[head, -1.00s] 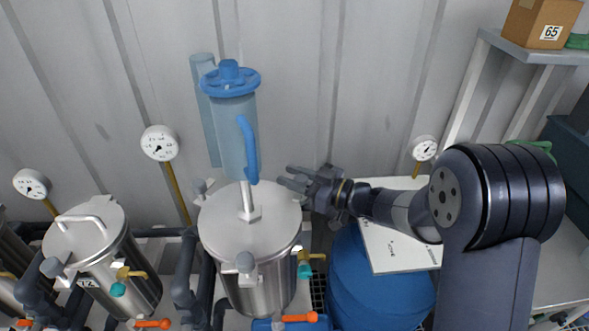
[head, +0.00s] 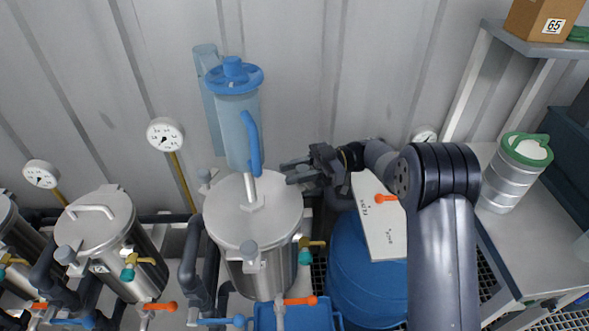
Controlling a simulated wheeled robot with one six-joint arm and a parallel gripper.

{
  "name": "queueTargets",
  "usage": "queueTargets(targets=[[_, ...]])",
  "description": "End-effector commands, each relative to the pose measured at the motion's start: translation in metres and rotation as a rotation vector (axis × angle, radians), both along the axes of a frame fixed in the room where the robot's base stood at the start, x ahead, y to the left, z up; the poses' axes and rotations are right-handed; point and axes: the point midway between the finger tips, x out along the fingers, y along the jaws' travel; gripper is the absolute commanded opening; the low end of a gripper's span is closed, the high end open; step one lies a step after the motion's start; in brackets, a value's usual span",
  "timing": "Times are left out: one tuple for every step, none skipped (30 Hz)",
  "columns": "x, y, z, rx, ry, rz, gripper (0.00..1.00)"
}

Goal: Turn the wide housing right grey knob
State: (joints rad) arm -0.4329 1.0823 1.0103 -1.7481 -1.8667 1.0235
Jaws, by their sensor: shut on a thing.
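The wide steel housing (head: 221,222) stands in the middle of the head view, with a round flat lid. One grey knob (head: 249,250) sits at the lid's front edge and another grey knob (head: 205,178) at its back left. My gripper (head: 289,173) reaches in from the right at the lid's back right rim. Its dark fingers are shut on the right grey knob, which they hide. I cannot make out how far that knob is turned.
A blue drum (head: 360,285) and white board (head: 385,235) are below my arm. A smaller steel vessel (head: 130,262) stands left. A gauge (head: 165,134) hangs behind.

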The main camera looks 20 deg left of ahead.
Motion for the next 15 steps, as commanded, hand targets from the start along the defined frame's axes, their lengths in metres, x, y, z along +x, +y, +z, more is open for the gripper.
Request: queueTargets(targets=[[-0.0001,0.0005,0.0009,0.002,-0.001,0.017,0.08],[-0.0004,0.0002,0.0008,0.002,-0.001,0.027,0.08],[-0.0005,0.0001,0.0008,0.002,-0.001,0.038,0.08],[-0.0006,0.0,0.0008,0.002,-0.001,0.044,0.08],[-0.0007,0.0,0.0008,0.001,0.0,0.05,0.08],[-0.0009,-0.0002,0.001,0.001,0.0,0.057,0.08],[-0.001,-0.0003,0.0012,0.002,0.001,0.061,0.08],[-0.0011,-0.0003,0.0014,0.003,0.0,0.065,0.08],[-0.0011,-0.0003,0.0016,0.003,0.0,0.068,0.08],[-0.0012,-0.0003,0.0017,0.003,0.0,0.07,0.08],[-0.0012,-0.0003,0.0017,0.004,-0.001,0.071,0.08],[-0.0012,-0.0003,0.0018,0.004,-0.001,0.072,0.08],[-0.0012,-0.0003,0.0018,0.004,-0.001,0.072,0.08],[-0.0012,-0.0003,0.0019,0.004,-0.001,0.072,0.08],[-0.0012,-0.0003,0.0019,0.004,-0.001,0.072,0.08]])
